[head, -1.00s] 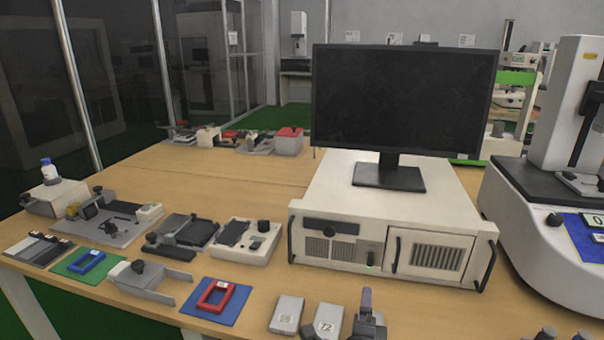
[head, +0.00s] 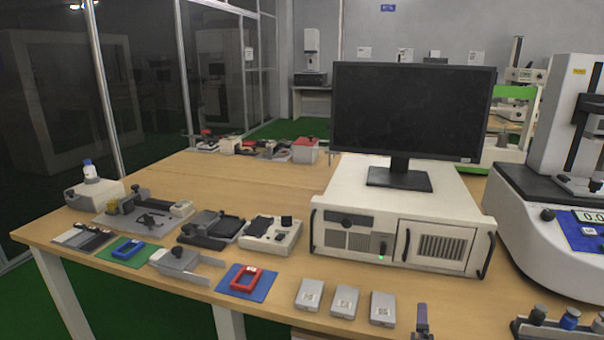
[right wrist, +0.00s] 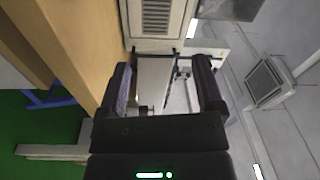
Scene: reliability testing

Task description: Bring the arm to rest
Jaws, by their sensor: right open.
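The computer's white case (right wrist: 155,15) lies beyond the fingers in that view. My left gripper is in neither view.
A wooden table (head: 190,168) holds a white computer case (head: 395,215) with a monitor (head: 412,108). Three grey boxes (head: 344,300) lie near the front edge. A testing machine (head: 520,220) stands at right.

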